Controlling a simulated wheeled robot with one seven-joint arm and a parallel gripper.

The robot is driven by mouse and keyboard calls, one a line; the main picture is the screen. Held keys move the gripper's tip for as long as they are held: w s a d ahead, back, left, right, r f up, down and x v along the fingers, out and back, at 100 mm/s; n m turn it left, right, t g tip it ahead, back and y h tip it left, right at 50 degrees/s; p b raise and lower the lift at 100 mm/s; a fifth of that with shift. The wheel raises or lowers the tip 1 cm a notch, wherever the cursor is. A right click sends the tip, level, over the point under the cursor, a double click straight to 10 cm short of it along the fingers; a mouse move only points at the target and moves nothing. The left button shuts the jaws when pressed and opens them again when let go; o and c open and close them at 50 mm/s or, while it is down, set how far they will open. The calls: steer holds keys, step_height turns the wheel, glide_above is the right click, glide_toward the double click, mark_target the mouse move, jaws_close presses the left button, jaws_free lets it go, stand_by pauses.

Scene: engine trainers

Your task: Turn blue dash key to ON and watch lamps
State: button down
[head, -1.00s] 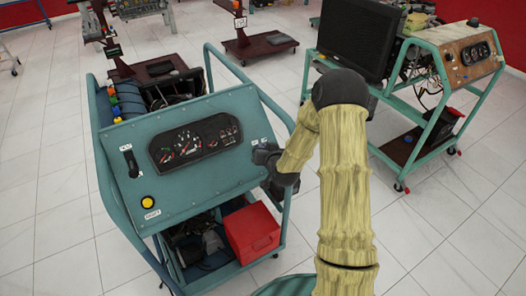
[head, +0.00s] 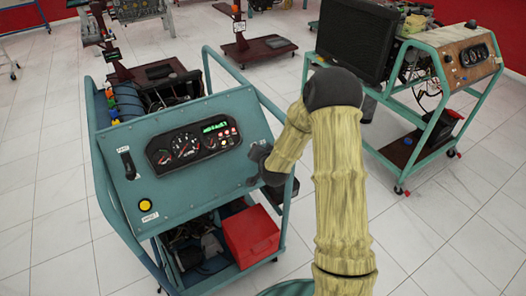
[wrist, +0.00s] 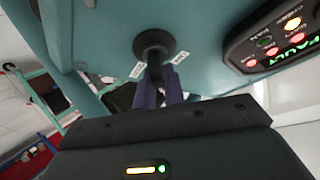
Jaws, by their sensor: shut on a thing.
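The blue-green engine trainer's sloped dash panel (head: 200,187) fills the left-centre of the head view. My gripper (head: 262,160) is at its right end. In the wrist view my gripper (wrist: 160,80) is shut at a round black key switch (wrist: 153,42) with small white labels on either side. The instrument cluster (head: 195,142) is lit, with a green display and red lamps. In the wrist view its lamps (wrist: 297,38) glow red and amber beside green text that seems to read "FAULT".
A yellow button (head: 145,205) and a black lever (head: 128,164) sit at the panel's left. A red box (head: 250,237) lies on the lower shelf. A second trainer with a monitor (head: 352,38) stands at the right. Tiled floor is free between them.

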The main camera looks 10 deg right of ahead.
steer(key=c, duration=1.5)
jaws_free()
steer(key=shift+s+a+f, duration=0.2)
steer(key=shift+s+f, duration=0.15)
steer(key=shift+f, duration=0.15)
steer(key=shift+w+a+r, duration=0.1)
steer(key=shift+r, duration=0.15)
steer(key=b+v, duration=0.5)
steer(key=v, duration=0.6)
steer(key=shift+s+r, duration=0.2)
steer(key=shift+s+b, duration=0.1)
steer(key=shift+b, duration=0.35)
